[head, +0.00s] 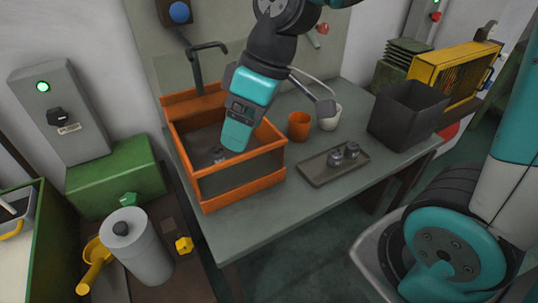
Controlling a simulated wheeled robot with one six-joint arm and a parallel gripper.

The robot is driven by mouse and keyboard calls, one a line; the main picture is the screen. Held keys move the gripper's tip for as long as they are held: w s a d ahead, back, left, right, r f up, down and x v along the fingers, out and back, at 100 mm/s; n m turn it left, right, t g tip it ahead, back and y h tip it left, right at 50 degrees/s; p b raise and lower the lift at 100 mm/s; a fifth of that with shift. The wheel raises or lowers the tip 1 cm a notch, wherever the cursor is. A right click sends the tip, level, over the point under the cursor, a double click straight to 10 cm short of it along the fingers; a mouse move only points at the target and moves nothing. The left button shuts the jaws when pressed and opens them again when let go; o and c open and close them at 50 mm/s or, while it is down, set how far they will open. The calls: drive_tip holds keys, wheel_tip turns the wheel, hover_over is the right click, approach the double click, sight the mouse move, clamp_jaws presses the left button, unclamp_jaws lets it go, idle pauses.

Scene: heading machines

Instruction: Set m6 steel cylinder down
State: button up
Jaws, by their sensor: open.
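My gripper (224,152) reaches down into the orange-walled basin (243,185) on the bench. It is open, and its fingers are mostly hidden behind the teal wrist housing. A small grey metallic piece (217,155) shows at the fingertips, low in the basin; it may be a steel cylinder, but I cannot tell whether the fingers touch it. Two short steel cylinders (335,158) (351,150) stand upright side by side on the dark flat tray (320,175), right of the basin. I cannot read any size on them.
An orange cup (299,126) and a white cup (329,118) stand behind the tray. A dark grey bin (407,115) is at the bench's right end. A black tap (197,65) rises behind the basin. The bench front (240,225) is clear.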

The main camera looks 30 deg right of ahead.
drive_tip(key=s+a+r+m, duration=0.1)
drive_tip(key=s, duration=1)
drive_tip(key=shift+a+r+m+g, duration=0.15)
drive_tip(key=shift+r+m+g, duration=0.15)
drive_tip(key=shift+r+m, duration=0.1)
